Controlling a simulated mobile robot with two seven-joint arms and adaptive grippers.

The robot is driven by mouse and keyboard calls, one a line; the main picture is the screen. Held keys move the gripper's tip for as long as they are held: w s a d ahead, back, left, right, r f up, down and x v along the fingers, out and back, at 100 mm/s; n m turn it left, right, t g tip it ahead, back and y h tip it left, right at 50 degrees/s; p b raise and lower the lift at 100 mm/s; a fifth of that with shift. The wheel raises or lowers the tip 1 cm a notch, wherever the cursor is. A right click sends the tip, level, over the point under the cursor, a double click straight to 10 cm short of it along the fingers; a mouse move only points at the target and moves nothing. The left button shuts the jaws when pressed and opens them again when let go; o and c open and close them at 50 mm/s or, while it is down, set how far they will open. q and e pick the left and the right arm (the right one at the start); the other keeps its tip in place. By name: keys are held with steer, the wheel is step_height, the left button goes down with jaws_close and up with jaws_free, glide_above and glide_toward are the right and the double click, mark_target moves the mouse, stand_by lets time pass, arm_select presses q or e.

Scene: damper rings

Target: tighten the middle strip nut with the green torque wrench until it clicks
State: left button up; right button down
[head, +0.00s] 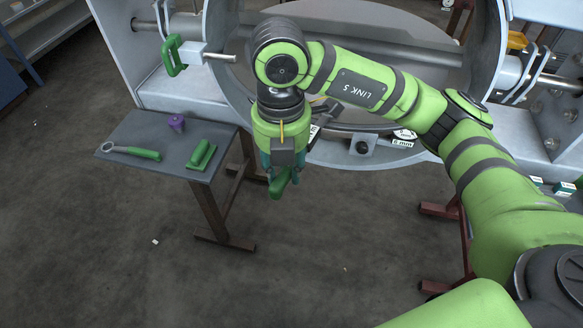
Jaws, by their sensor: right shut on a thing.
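A wrench with a grey ring head and a green handle (143,153) lies on the small grey side table (130,128). My right gripper (283,172) points down beyond the table's right edge, in front of the large ring. It is shut on a green tool (278,188), mostly hidden by the fingers; I cannot tell its full shape. A small dark block with a round knob (362,147) sits at the ring's lower edge. I cannot tell whether it is a strip nut; the middle strip nut is not clearly seen. My left gripper is not in view.
The floor (290,270) in front is mostly clear.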

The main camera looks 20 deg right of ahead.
steer(key=shift+w+a+r+m, duration=0.1)
steer(key=shift+w+a+m, duration=0.35)
steer(key=shift+w, duration=0.2)
steer(key=shift+w, duration=0.15)
steer(key=shift+w+a+m, duration=0.25)
steer(key=shift+w+m, duration=0.1)
steer(key=shift+s+d, duration=0.1)
steer(key=shift+s+d+n+b, duration=0.35)
steer(key=shift+s+d+n, duration=0.15)
steer(key=shift+s+n, duration=0.15)
steer(key=shift+r, duration=0.1)
steer(key=shift+r, duration=0.1)
steer(key=shift+s+r, duration=0.1)
steer(key=shift+r, duration=0.45)
stand_by(0.5)
